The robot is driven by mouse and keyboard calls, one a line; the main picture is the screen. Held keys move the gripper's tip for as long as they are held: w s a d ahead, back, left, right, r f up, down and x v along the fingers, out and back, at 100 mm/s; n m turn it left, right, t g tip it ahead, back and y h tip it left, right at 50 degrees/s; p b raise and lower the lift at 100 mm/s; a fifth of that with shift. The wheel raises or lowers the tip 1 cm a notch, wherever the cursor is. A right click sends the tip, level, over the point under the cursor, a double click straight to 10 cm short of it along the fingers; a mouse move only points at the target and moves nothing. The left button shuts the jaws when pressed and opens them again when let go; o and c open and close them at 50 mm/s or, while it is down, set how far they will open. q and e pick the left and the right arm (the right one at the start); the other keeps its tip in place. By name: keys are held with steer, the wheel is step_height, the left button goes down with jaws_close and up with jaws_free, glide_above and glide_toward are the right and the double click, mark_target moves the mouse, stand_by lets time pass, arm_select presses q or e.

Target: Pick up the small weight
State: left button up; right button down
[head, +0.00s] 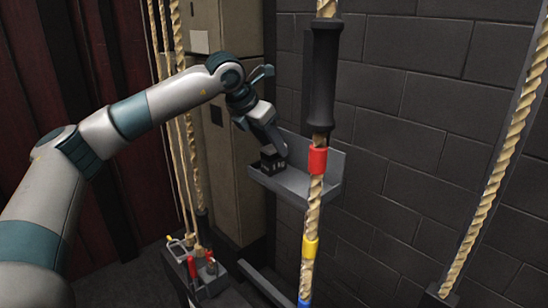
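The small weight (268,163) is a dark block with pale markings at the left end of a grey wall shelf (300,188). My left arm reaches in from the left, and my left gripper (277,148) points down right at the weight, touching or just above it. The fingers are dark and small here, so I cannot tell whether they are closed on it. The weight appears to sit at shelf level. My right gripper does not show.
A thick rope (312,215) with a black grip (322,75) and red, yellow and blue bands hangs in front of the shelf. Another rope (505,150) runs at the right. Red-handled levers (192,268) stand low at left. A dark block wall (400,130) is behind.

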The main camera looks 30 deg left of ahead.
arm_select(q)
steer(key=shift+w+d+f+p, duration=0.2)
steer(key=shift+w+f+p, duration=0.3)
steer(key=shift+p, duration=0.4)
steer(key=p+x, duration=0.1)
steer(key=x, duration=0.2)
steer(key=shift+s+p, duration=0.15)
steer(key=shift+p, duration=0.2)
steer(key=shift+f, duration=0.5)
jaws_close()
steer(key=shift+w+r, duration=0.15)
steer(key=shift+w, duration=0.1)
